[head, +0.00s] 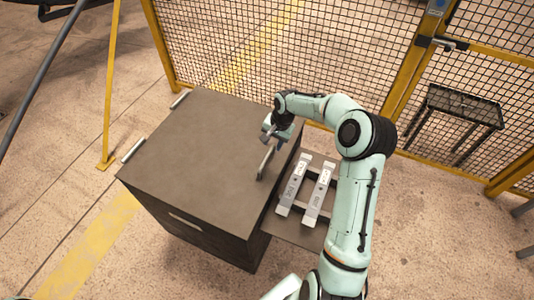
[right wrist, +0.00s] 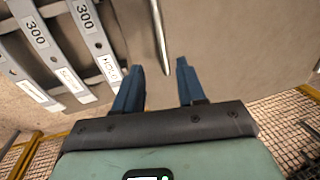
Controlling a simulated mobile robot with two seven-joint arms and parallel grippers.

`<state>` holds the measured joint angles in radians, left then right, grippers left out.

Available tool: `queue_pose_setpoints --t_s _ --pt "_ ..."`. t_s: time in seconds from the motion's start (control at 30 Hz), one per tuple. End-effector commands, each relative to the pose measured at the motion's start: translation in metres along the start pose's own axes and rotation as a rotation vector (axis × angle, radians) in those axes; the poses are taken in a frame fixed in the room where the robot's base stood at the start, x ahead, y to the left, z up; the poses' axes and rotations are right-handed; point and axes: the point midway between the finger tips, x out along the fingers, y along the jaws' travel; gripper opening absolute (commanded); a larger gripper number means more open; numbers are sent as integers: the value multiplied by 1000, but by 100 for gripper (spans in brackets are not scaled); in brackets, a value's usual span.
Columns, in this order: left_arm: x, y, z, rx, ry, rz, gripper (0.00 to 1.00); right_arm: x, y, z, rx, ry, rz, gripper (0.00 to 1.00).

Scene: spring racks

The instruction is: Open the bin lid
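The bin (head: 205,238) is a dark brown-grey box with a flat lid (head: 190,145), which lies closed. A thin metal handle (head: 265,163) stands near the lid's right edge. My right gripper (head: 268,135) is over the lid by the far end of the handle. In the right wrist view its two blue fingers (right wrist: 160,66) are apart, with nothing gripped. The handle (right wrist: 160,38) lines up between the fingertips there, with its near end by them. I cannot tell how deep it sits between them. The lid (right wrist: 235,45) fills the upper right of that view. My left gripper is not in view.
A low rack (head: 303,233) with grey bars marked 300 stands right of the bin; the bars (right wrist: 37,32) show at left in the wrist view. Yellow-framed mesh fencing (head: 330,55) runs behind. A small dark stand (head: 463,105) is far right.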

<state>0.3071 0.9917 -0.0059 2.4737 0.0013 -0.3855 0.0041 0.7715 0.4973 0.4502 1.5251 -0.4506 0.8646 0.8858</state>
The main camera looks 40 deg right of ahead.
Motion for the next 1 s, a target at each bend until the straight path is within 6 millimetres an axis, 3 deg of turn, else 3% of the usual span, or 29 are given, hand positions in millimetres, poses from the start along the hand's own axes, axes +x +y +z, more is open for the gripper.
queue_pose_setpoints --t_s 0.2,0.4,0.83,0.87,0.97,1.0 --pt "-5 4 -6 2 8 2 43 47 -2 1 0 -4 -2 40" --pt "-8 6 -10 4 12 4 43 75 -2 0 0 -2 -2 40" --pt "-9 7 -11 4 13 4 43 87 -1 0 0 0 -2 40" --pt "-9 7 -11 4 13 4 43 87 -1 0 0 0 -2 37" --pt "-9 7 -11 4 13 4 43 87 -1 0 0 0 -2 4" --pt "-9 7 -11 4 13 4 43 87 -1 0 0 0 -2 0"
